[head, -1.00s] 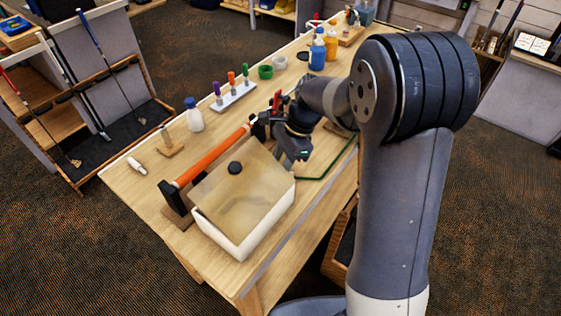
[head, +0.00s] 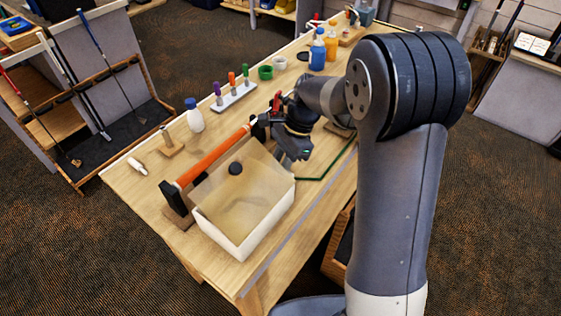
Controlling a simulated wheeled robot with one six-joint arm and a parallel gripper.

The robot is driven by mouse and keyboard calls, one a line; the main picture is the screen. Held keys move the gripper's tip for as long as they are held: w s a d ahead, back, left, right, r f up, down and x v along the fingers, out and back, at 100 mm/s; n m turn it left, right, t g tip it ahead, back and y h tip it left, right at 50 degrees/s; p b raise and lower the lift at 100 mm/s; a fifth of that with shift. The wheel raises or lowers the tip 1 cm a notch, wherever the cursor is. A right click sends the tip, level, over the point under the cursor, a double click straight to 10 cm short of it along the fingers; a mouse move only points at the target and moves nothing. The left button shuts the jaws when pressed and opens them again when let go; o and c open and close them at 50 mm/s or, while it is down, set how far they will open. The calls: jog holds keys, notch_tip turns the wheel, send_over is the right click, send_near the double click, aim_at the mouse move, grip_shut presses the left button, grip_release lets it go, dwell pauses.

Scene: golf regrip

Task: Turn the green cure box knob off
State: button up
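My gripper (head: 299,153) hangs over the workbench (head: 147,190), just beyond the back right corner of a white box (head: 245,244). Its fingers are small and dark, and I cannot tell whether they are open or shut. The white box has a tan see-through lid (head: 225,205) with a round black knob (head: 235,168) on top. A thin dark green edge (head: 333,166) lies on the bench to the right of my gripper, partly hidden by my arm. I see no green knob; it may be hidden behind my gripper or arm.
An orange shaft (head: 212,152) with a black end lies left of the box. A white bottle with a blue cap (head: 194,117), a rack of coloured tubes (head: 233,97) and a green ring (head: 265,72) stand farther back. The bench's front left is mostly clear.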

jog(key=n+p, duration=0.1)
jog(key=n, duration=0.1)
jog(key=n+g+h+p, duration=0.1)
jog(key=n, duration=0.2)
jog(key=shift+w+a+r+g, duration=0.1)
jog(key=shift+w+a+g, duration=0.1)
jog(key=shift+g, duration=0.1)
jog(key=shift+w+a+n+h+p, duration=0.1)
jog(key=shift+n+h+p, duration=0.6)
jog(key=shift+n, duration=1.3)
jog(key=o, duration=0.7)
jog(key=shift+g, duration=0.3)
jog(key=shift+b, duration=0.3)
jog(key=b+v, duration=0.1)
jog(key=v, duration=0.9)
jog(key=shift+w+a+r, duration=0.1)
jog(key=shift+a+r, duration=0.05)
jog(key=shift+r, duration=0.15)
